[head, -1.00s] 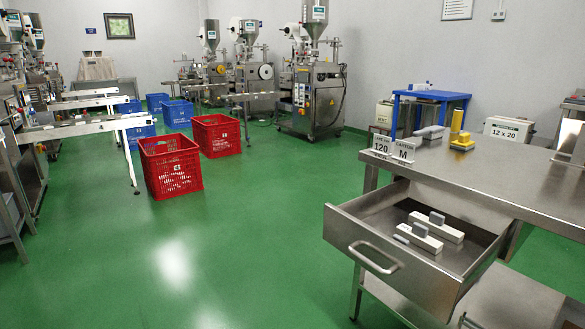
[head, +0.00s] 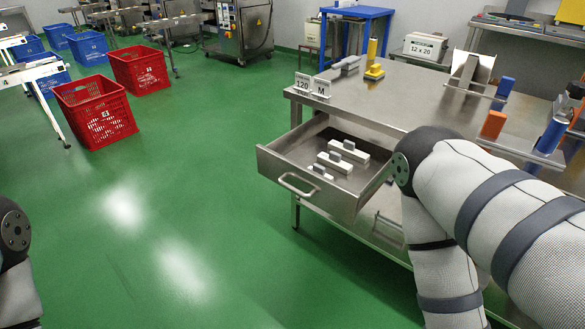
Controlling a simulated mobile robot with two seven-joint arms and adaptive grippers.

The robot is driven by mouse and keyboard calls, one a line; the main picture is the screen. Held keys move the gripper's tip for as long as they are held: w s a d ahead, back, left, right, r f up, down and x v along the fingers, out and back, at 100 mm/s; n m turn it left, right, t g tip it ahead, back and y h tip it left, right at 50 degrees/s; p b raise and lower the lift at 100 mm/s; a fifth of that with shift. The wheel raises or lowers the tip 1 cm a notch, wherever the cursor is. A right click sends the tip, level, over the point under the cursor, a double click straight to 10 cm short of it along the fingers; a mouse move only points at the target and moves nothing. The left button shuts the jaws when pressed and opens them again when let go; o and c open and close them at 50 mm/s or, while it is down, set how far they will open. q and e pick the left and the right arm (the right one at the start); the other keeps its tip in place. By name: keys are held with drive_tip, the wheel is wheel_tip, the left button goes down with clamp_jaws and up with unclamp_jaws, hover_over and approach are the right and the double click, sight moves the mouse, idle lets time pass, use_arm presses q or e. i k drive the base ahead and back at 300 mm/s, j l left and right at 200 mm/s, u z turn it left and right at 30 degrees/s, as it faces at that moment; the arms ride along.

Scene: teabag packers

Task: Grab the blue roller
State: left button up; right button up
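My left arm shows only at the lower left edge. Neither gripper is in view.
The open drawer (head: 278,171) holds several white-handled pieces and juts from the steel table (head: 420,97). An orange block (head: 493,124), a metal holder (head: 470,70) and a yellow tool (head: 373,62) stand on the table. Red crates (head: 95,112) stand left; green floor between is clear.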

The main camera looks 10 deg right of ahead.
sight(558, 126)
drive_tip(key=z, duration=1.95)
